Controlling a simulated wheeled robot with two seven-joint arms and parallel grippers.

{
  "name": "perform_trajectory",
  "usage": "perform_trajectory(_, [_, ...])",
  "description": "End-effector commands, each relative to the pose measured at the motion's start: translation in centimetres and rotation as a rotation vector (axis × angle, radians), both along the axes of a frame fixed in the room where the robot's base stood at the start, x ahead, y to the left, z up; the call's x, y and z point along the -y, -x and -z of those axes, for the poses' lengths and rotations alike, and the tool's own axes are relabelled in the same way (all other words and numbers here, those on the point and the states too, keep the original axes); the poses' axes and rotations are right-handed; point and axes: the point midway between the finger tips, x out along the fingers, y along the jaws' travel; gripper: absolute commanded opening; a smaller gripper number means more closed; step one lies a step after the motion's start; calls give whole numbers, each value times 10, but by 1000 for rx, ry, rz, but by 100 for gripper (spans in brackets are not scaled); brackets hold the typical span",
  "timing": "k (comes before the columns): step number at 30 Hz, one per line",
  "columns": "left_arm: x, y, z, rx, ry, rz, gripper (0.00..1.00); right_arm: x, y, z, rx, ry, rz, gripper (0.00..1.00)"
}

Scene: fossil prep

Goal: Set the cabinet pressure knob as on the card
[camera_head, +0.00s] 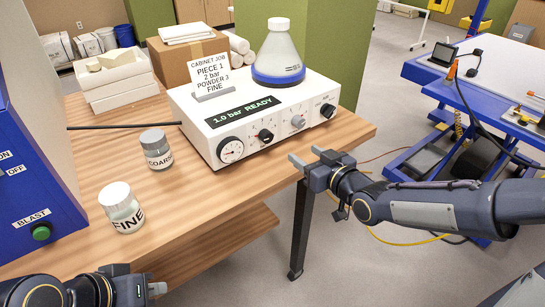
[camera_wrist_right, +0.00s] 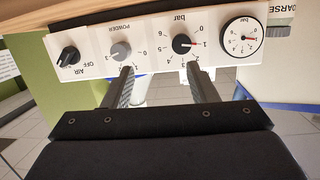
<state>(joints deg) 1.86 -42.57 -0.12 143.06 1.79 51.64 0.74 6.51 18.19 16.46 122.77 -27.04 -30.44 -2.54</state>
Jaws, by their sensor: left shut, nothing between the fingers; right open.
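The job card (camera_head: 212,76) stands on the white control unit (camera_head: 190,111) and reads piece 1, 2 bar, powder 3, fine. The unit's display (camera_head: 243,112) reads 1.0 bar READY. The black bar knob (camera_head: 265,135) sits beside the round gauge (camera_head: 230,149); in the upside-down right wrist view the bar knob (camera_wrist_right: 183,44) points at 1. My right gripper (camera_head: 305,164) is open and empty in front of the panel, apart from the knobs. In its wrist view, the fingers (camera_wrist_right: 158,78) lie below the bar and grey powder (camera_wrist_right: 121,50) knobs. My left gripper (camera_head: 157,288) is shut at the bottom left.
The black air knob (camera_head: 328,110) is at the panel's right end. A flask (camera_head: 278,50) stands on the unit. COARSE (camera_head: 157,149) and FINE (camera_head: 121,207) jars stand left on the wooden table (camera_head: 190,220). A blue cabinet (camera_head: 30,170) is far left. Open floor lies before the table.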

Motion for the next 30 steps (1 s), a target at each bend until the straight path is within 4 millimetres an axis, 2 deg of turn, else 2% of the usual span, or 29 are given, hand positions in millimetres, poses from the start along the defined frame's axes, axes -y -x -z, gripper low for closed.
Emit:
perform_trajectory(1, [0, 0, 13, 0, 0, 0, 0, -14, -7, 16, 36, -36, -32, 53])
perform_trajectory(6, [0, 0, 20, 0, 0, 0, 0, -38, -17, 20, 132, -116, -86, 53])
perform_trajectory(11, [0, 0, 17, 0, 0, 0, 0, -50, -28, 16, 152, -132, -96, 53])
perform_trajectory(18, [0, 0, 9, 1, 0, 0, 0, -73, -60, 16, 149, -130, -95, 53])
perform_trajectory(24, [0, 0, 5, 0, 0, 0, 0, -84, -77, 17, 149, -130, -93, 53])
perform_trajectory(30, [0, 0, 5, 0, 0, 0, 0, -86, -80, 17, 148, -129, -92, 53])
